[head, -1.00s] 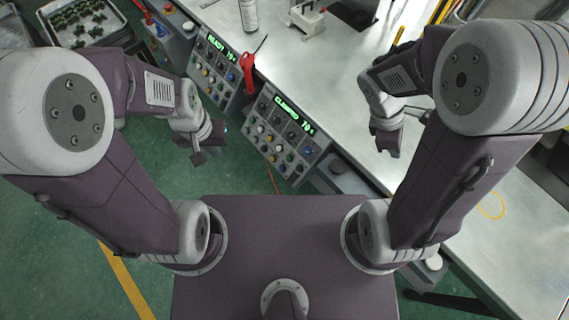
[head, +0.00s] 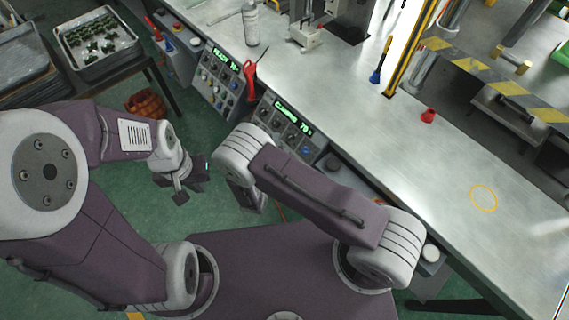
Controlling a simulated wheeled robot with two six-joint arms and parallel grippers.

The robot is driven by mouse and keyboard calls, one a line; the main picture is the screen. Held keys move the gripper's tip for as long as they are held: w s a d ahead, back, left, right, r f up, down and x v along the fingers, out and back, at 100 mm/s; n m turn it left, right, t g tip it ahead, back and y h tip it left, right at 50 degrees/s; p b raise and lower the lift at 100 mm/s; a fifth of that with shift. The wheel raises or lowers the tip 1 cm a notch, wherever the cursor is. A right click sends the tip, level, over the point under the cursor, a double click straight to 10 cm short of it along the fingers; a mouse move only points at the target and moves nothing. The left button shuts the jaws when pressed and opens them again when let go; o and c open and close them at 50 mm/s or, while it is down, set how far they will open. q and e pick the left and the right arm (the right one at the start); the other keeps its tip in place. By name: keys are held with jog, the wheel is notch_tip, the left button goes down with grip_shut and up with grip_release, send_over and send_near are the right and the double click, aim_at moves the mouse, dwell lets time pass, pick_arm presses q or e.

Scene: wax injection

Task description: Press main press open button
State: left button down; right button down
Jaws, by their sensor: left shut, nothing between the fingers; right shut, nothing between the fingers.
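Two grey control panels with small buttons line the front of the bench. The left panel (head: 213,88) has a green display that seems to start with READY. The right panel (head: 297,137) has a green display too small to read surely; my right arm hides its lower buttons. I cannot tell which button is the main press open button. My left gripper (head: 190,183) is shut and empty over the green floor, below and left of the panels. My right arm's elbow is in front of the right panel, and its gripper is hidden behind the arm.
A red-handled tool (head: 250,80) is between the panels. A spray can (head: 250,24) and a small clamp fixture (head: 305,35) stand on the steel bench (head: 400,150). A parts tray (head: 72,62) stands at upper left.

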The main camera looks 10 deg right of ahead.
jog(key=s+a+f+n+y, duration=0.2)
jog(key=s+a+f+n, duration=0.1)
jog(key=s+f, duration=0.3)
jog(key=shift+a+n, duration=0.3)
jog(key=shift+a, duration=0.15)
jog(key=shift+s+f, duration=0.1)
